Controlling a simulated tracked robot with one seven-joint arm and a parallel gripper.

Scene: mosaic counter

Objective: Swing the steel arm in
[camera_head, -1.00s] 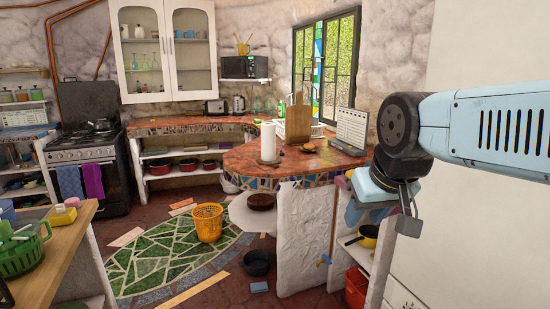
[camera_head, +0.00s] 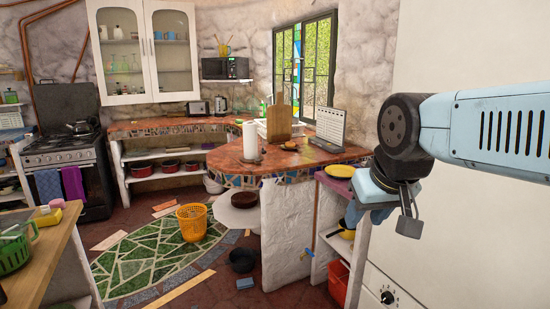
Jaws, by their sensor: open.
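I cannot make out a steel arm for certain in this view. My gripper (camera_head: 396,205) hangs at the right, below the dark wrist joint of my pale blue arm. It is open, and no held thing shows in it. In the picture it overlaps the right end of the counter and the shelf unit under it. My arm and gripper hide part of that area.
The mosaic counter (camera_head: 262,168) carries a paper towel roll (camera_head: 251,141), a cutting board (camera_head: 279,123) and a laptop-like stand (camera_head: 330,126). A yellow basket (camera_head: 192,222) and a dark bucket (camera_head: 242,260) stand on the floor. A wooden table edge (camera_head: 62,232) is at left.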

